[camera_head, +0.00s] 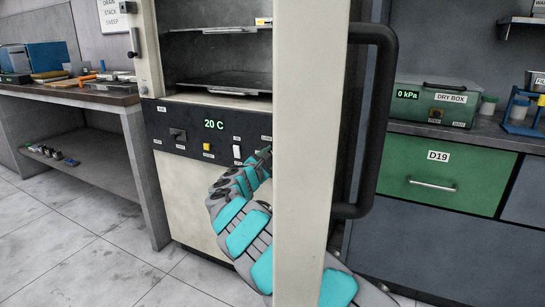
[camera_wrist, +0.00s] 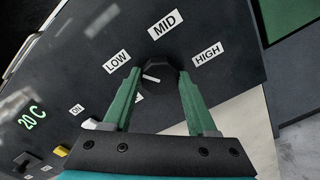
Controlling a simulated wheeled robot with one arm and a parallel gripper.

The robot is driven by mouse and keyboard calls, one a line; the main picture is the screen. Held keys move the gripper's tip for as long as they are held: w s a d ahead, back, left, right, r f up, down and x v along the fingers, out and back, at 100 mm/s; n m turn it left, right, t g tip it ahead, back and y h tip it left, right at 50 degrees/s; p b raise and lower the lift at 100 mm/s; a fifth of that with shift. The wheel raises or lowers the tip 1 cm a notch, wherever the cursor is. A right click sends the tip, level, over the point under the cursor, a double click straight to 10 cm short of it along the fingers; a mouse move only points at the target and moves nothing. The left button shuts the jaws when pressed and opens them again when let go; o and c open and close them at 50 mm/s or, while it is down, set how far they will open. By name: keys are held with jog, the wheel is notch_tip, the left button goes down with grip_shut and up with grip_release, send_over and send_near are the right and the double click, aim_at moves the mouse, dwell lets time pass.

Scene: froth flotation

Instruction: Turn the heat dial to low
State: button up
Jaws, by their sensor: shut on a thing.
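The heat dial (camera_wrist: 159,73) is a dark round knob on the black control panel, with white labels LOW (camera_wrist: 116,62), MID (camera_wrist: 167,23) and HIGH (camera_wrist: 207,54) around it. Its white mark points left, to the LOW side in the wrist view. My gripper (camera_wrist: 160,76) has one green finger on each side of the dial and is shut on it. In the head view my gripper (camera_head: 264,156) reaches the panel's right part, where the dial itself is hidden.
The oven's open door (camera_head: 310,150) stands upright close to my arm, with a black handle (camera_head: 374,120). The panel (camera_head: 185,138) shows 20 C, a yellow button (camera_head: 206,147) and a white switch (camera_head: 237,152). A bench (camera_head: 70,95) stands left, a green drawer (camera_head: 440,175) right.

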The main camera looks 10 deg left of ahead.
jog(key=shift+a, duration=0.1)
jog(key=o, duration=1.4)
jog(key=shift+c, duration=0.2)
